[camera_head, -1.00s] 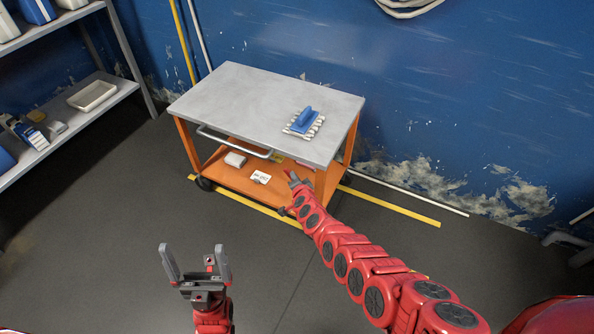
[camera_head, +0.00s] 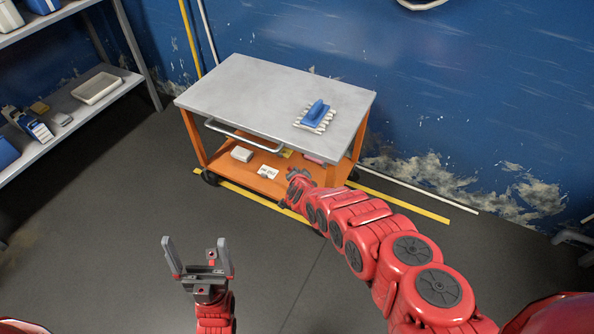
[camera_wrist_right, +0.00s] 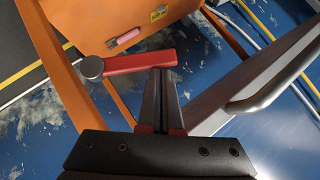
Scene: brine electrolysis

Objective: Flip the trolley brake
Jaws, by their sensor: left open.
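The trolley (camera_head: 245,95) has a grey top, an orange frame and a lower shelf, and stands against the blue wall. In the right wrist view a red brake lever (camera_wrist_right: 137,62) runs right from a round grey pivot (camera_wrist_right: 90,68). My right gripper (camera_wrist_right: 166,70) has its dark fingers close together, with the tips at the lever's free end; I cannot tell whether they touch it. In the head view my right arm reaches to the trolley's near right corner, and its fingers are hidden. My left gripper (camera_head: 195,242) is open and empty above the floor, apart from the trolley.
A blue-handled item on a white rack (camera_head: 315,117) sits on the trolley top. A white box (camera_head: 242,154) and a label card (camera_head: 268,172) lie on the lower shelf. A metal handle bar (camera_head: 243,137) spans the near side. Shelving (camera_head: 85,105) stands left. The floor before the trolley is clear.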

